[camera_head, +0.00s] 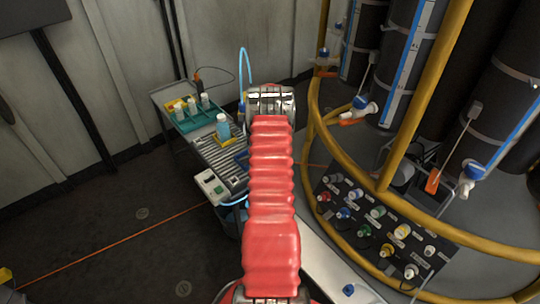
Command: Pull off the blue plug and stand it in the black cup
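A dark panel (385,250) at the lower right carries rows of coloured plugs or knobs with small white labels. I cannot tell which is the task's blue plug. I cannot make out the black cup for certain. My arm in its red sleeve runs up the middle of the view to a metal joint left of the panel. My gripper's fingers cannot be seen beyond that joint.
A grey cart (162,97) stands behind and left of my arm, with a green tray (190,118) of bottles and a white box (211,186). Yellow rails (425,85) curve around dark cylinders at the right, in front of part of the panel. Floor at the left is clear.

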